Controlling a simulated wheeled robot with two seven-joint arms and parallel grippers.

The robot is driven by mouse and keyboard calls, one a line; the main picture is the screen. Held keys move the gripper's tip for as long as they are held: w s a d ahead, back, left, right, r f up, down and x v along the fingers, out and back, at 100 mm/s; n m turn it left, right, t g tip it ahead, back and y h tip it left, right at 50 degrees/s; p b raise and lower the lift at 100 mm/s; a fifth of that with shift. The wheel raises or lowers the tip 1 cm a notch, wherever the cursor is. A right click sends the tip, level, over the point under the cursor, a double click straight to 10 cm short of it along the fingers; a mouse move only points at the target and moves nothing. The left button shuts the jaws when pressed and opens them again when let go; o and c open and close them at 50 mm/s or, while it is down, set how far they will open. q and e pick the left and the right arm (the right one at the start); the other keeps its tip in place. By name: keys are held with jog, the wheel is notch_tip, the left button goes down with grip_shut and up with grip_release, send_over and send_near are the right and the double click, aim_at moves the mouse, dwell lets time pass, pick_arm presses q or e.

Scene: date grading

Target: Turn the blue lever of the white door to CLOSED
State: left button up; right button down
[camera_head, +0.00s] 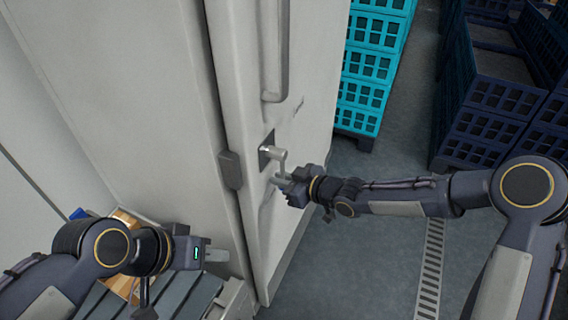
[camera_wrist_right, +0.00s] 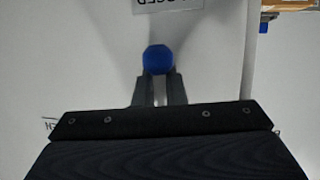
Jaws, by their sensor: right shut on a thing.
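The white door (camera_head: 306,120) stands open-edged in the middle of the head view. Its lever (camera_head: 281,158) sits on a dark plate, and its pale arm points down to my right gripper (camera_head: 281,183). In the right wrist view the lever's blue round end (camera_wrist_right: 158,59) sits between the fingertips of my right gripper (camera_wrist_right: 159,80), which is shut on it. A white label (camera_wrist_right: 167,4), partly cut off, shows upside-down letters beyond the knob. My left gripper (camera_head: 214,255) is low at the left, away from the lever; its finger opening is unclear.
A long vertical handle (camera_head: 274,50) is on the door above the lever. Turquoise crates (camera_head: 364,92) are stacked behind the door, and dark blue crates (camera_head: 497,95) stand at the right. A grey slatted surface (camera_head: 188,297) with cardboard lies near my left arm. The floor between is clear.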

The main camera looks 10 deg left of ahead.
jog(key=shift+s+d+f+m+g+p, duration=0.1)
jog(key=shift+s+f+m+g+p, duration=0.2)
jog(key=shift+s+f+p, duration=0.25)
jog(key=shift+f, duration=0.1)
jog(key=c, duration=1.5)
grip_release()
jog(key=shift+w, duration=0.15)
jog(key=shift+r, duration=0.3)
jog(key=shift+d+r, duration=0.1)
jog(key=shift+d, duration=0.15)
jog(key=v, duration=0.7)
